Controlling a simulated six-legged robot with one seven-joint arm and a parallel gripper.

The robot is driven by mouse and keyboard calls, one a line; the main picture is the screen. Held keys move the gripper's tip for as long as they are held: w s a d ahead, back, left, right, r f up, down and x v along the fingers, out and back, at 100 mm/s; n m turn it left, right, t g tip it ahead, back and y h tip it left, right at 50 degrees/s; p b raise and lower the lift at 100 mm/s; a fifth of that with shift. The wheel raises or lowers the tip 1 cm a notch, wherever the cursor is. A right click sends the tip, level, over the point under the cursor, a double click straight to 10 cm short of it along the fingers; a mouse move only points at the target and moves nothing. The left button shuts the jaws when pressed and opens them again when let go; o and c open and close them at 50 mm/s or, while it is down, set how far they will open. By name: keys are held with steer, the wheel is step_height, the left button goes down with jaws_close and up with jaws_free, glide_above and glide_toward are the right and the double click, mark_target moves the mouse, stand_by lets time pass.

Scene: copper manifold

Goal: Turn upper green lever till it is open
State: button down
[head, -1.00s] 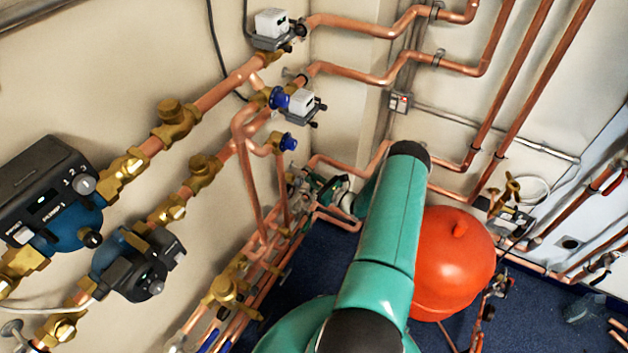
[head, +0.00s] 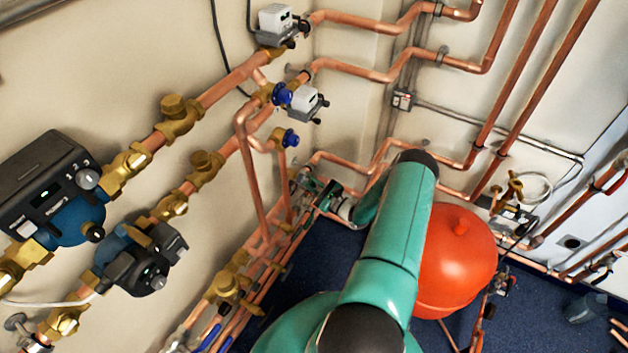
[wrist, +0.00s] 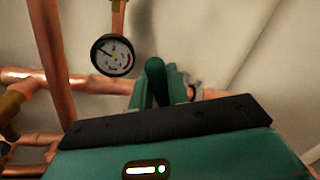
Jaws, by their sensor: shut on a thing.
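My gripper (head: 322,192) is at the low copper pipework in the corner, left of the red vessel. In the wrist view its dark green fingers (wrist: 162,82) stand close together just beyond the gripper body. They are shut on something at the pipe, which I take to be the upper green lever. A small grey metal part shows just right of the fingers.
A round pressure gauge (wrist: 112,55) hangs close to the left of the fingers. A vertical copper pipe (wrist: 50,60) stands further left. The red vessel (head: 455,262) is right of my arm. Copper pipes with brass valves (head: 228,284) run along the left wall.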

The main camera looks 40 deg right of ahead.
steer(key=s+a+f+n+y, duration=0.1)
steer(key=a+f+n+y, duration=0.2)
steer(key=n, duration=1.1)
steer(key=shift+s+a+f+y, duration=0.2)
steer(key=shift+f+y, duration=0.2)
steer(key=shift+f, duration=1.15)
steer(key=shift+n, duration=0.4)
steer(key=c, duration=1.4)
jaws_free()
steer(key=v, duration=1.3)
steer(key=shift+s+f, duration=0.2)
steer(key=shift+s, duration=0.15)
